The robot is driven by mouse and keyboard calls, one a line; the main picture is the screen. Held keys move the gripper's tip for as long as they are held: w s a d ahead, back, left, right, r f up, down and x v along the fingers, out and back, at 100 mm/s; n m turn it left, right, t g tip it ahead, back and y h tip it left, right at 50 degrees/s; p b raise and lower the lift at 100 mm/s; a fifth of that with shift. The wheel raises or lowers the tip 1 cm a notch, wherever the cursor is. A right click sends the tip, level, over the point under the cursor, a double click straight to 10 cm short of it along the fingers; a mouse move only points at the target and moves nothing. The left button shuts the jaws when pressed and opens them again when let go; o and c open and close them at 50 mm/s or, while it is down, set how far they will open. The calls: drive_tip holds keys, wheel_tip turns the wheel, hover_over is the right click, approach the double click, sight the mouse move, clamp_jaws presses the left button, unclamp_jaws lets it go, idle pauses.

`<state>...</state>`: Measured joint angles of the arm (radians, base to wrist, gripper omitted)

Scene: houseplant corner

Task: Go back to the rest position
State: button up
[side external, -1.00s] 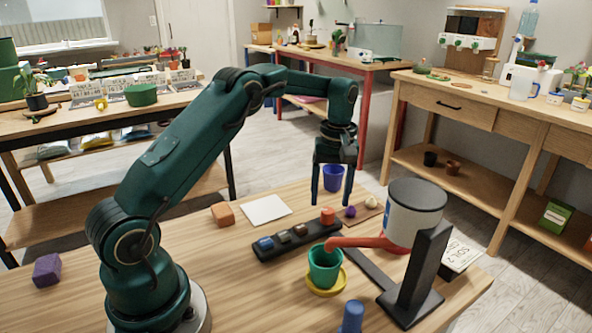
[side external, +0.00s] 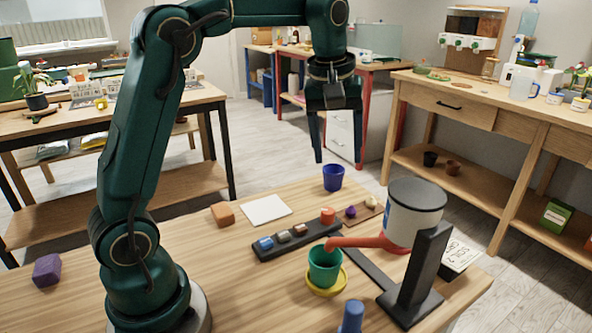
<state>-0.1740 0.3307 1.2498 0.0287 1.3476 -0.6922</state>
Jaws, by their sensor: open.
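A green pot (side external: 324,266) sits in a yellow saucer (side external: 327,290) under the red spout of a white-grey canister (side external: 413,220). A black tray (side external: 297,239) holds several small pieces.

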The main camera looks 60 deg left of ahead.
drive_tip(key=s+d+r+m+t, duration=0.1)
drive_tip(key=s+d+r+m, duration=0.1)
drive_tip(key=s, duration=0.3)
drive_tip(key=s+d+r+m+t, duration=0.2)
drive_tip(key=s+d, duration=0.1)
drive_tip(key=s, duration=0.2)
drive_tip(key=s+d+f+m, duration=0.1)
drive_tip(key=s+f+m, duration=0.4)
drive_tip(key=s+f, duration=0.2)
drive_tip(key=shift+s+d+f+m+h, duration=0.25)
drive_tip(key=shift+s+f+m+h, duration=0.05)
drive_tip(key=shift+s+m+h, duration=0.1)
